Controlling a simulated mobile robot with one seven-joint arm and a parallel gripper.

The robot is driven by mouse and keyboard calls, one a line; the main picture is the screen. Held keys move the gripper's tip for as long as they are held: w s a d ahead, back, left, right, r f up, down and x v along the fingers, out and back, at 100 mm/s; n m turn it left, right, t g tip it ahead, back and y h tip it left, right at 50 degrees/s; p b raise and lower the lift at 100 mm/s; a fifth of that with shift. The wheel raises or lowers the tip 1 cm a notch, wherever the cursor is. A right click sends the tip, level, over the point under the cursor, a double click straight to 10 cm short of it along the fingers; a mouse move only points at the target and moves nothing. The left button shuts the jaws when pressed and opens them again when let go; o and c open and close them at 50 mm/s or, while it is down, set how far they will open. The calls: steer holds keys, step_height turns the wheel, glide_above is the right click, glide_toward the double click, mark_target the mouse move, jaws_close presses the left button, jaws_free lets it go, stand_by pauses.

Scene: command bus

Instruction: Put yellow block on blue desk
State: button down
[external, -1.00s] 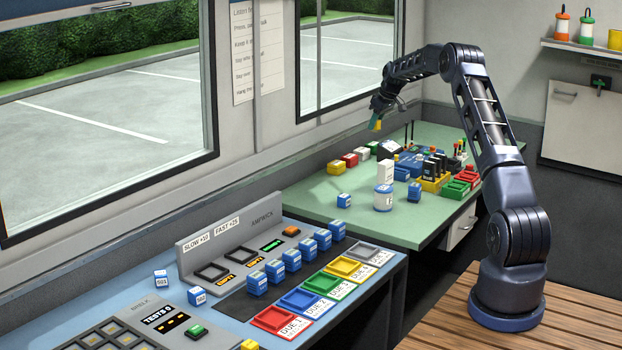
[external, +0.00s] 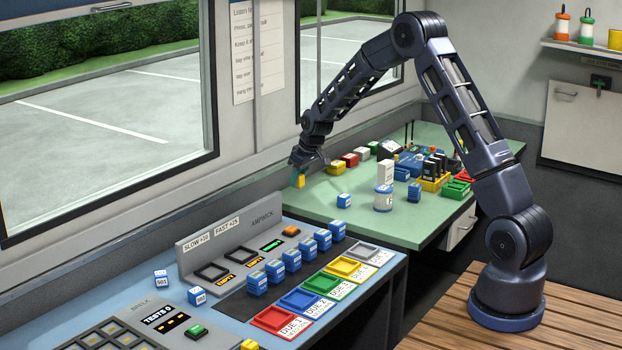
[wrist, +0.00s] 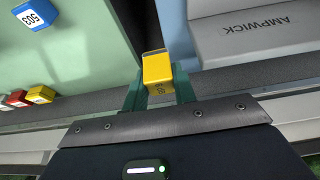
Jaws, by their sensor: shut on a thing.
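My gripper (external: 298,170) is shut on a yellow block (external: 298,181) and holds it in the air near the gap between the green desk and the blue desk. In the wrist view the yellow block (wrist: 157,72) sits between the green fingertips, with the edge of the blue desk (wrist: 176,30) to its right. The blue desk (external: 228,331) is at the lower left of the external view, with a grey AMPWICK console (external: 232,236) along its back.
The green desk (external: 325,205) bears several blocks and trays. A blue block (external: 344,200) stands near its left end. The blue desk holds several blue blocks (external: 291,260), coloured trays (external: 281,320) and a keypad panel. A window wall runs behind.

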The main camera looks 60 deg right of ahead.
steer(key=s+a+f, duration=0.2)
steer(key=s+a, duration=0.3)
steer(key=a, duration=0.5)
step_height(320, 180, up, 11)
glide_above(236, 330)
steer(key=s, duration=0.1)
step_height(236, 330, down, 20)
steer(key=shift+f, duration=0.1)
stand_by(0.4)
steer(key=shift+f, duration=0.25)
steer(key=c, duration=1.1)
jaws_free()
steer(key=shift+s, duration=0.15)
steer(key=shift+f, duration=0.1)
